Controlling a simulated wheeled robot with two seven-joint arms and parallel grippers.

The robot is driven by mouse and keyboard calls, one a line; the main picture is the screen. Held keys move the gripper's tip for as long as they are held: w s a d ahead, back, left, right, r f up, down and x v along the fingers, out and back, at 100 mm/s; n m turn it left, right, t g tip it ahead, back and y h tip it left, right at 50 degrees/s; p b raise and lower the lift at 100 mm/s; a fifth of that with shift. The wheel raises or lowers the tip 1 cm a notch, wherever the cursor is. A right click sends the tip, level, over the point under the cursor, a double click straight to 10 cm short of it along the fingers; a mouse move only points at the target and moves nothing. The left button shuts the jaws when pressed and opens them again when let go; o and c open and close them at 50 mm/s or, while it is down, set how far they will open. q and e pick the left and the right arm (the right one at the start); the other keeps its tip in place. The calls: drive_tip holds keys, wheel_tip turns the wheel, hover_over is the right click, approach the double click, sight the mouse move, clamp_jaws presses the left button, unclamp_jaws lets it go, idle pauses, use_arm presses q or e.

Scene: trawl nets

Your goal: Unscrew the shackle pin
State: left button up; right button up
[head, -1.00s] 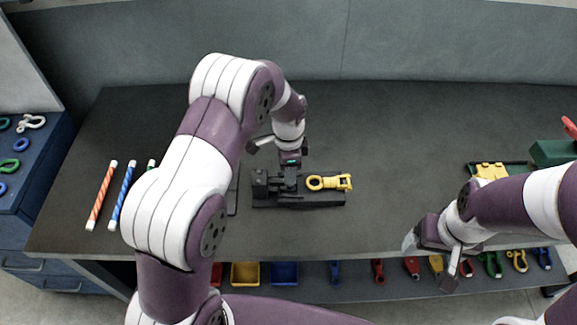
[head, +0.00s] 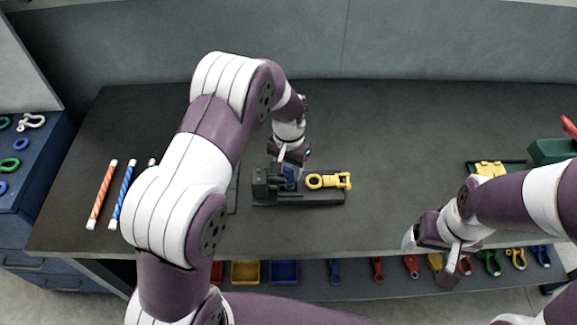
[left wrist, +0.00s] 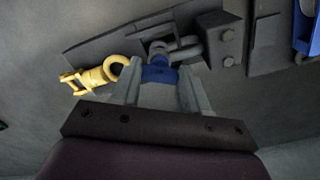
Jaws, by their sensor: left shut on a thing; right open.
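A dark fixture (head: 320,198) stands on the bench near the middle and also shows in the left wrist view (left wrist: 262,50). A grey shackle (left wrist: 188,50) is at the fixture in the left wrist view. A blue part, seemingly the shackle pin (left wrist: 158,73), is beside it. My left gripper (head: 289,176) points down over the fixture's left part, its fingers shut on the blue part. The fingers and arm hide much of the shackle in the head view. My right gripper (head: 430,252) is open and empty at the bench's front edge, right of the fixture.
A yellow swivel-like fitting (head: 328,181) lies on the fixture's right part. Striped sticks (head: 122,193) lie at the left. A tray with yellow pieces (head: 488,168) and a green box (head: 552,151) are at the right. The bench between is clear.

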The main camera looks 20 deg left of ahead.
use_arm(q)
drive_tip(key=n, duration=0.7)
drive_tip(key=shift+s+d+f, duration=0.1)
drive_tip(key=shift+s+f, duration=0.1)
drive_tip(key=shift+f, duration=0.05)
drive_tip(key=n, duration=0.4)
drive_tip(key=shift+d, duration=0.1)
drive_tip(key=n, duration=0.8)
drive_tip(key=shift+w, duration=0.15)
drive_tip(key=n, duration=0.3)
drive_tip(key=shift+n, duration=0.4)
drive_tip(key=n, duration=0.3)
drive_tip(key=shift+w, duration=0.1)
drive_tip(key=shift+n, duration=2.1)
